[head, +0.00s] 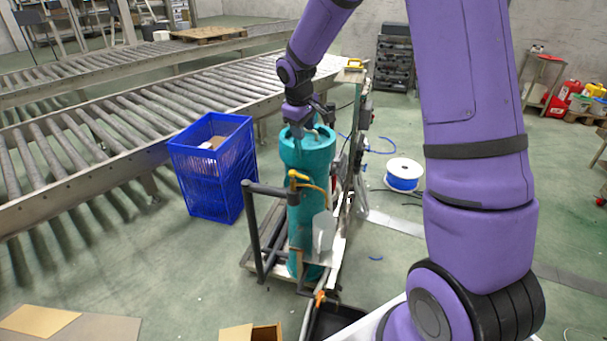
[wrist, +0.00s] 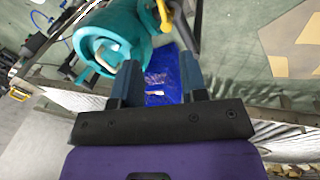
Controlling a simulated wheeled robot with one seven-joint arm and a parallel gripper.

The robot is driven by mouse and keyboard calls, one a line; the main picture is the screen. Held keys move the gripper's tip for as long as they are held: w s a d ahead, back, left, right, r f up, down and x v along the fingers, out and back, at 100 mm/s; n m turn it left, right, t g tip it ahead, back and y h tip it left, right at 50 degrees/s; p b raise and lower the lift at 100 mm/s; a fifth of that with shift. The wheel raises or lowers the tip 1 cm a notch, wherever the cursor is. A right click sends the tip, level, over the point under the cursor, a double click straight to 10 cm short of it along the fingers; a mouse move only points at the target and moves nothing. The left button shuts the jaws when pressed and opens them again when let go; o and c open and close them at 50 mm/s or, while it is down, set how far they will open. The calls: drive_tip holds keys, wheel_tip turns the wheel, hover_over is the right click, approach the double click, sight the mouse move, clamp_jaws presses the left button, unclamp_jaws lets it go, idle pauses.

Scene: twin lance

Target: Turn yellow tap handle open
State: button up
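A teal upright cylinder (head: 305,160) stands on a cart in the middle of the head view. The yellow tap handle (head: 298,175) is on its front side, with a yellow hose-like piece beside it. In the wrist view the cylinder (wrist: 108,42) is at upper left, with yellow parts, seemingly the handle (wrist: 163,14), at the top edge. My gripper (head: 302,130) is by the cylinder's top, above the handle in the picture. In the wrist view my gripper's fingers (wrist: 160,68) are apart with nothing seen between them. In the head view the fingertips are hard to make out.
The cart (head: 262,250) has a dark push handle on its left. A blue crate (head: 212,175) stands to the left, beside the roller conveyor (head: 120,115). A blue-and-white spool (head: 404,174) lies on the floor to the right. Cardboard (head: 70,325) lies at lower left.

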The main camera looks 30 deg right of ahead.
drive_tip(key=n, duration=0.1)
approach(304, 177)
drive_tip(key=shift+g, duration=0.3)
drive_tip(key=x, duration=0.8)
drive_tip(key=shift+w+d+f, duration=0.2)
drive_tip(key=shift+w+f, duration=0.05)
drive_tip(key=shift+w, duration=0.15)
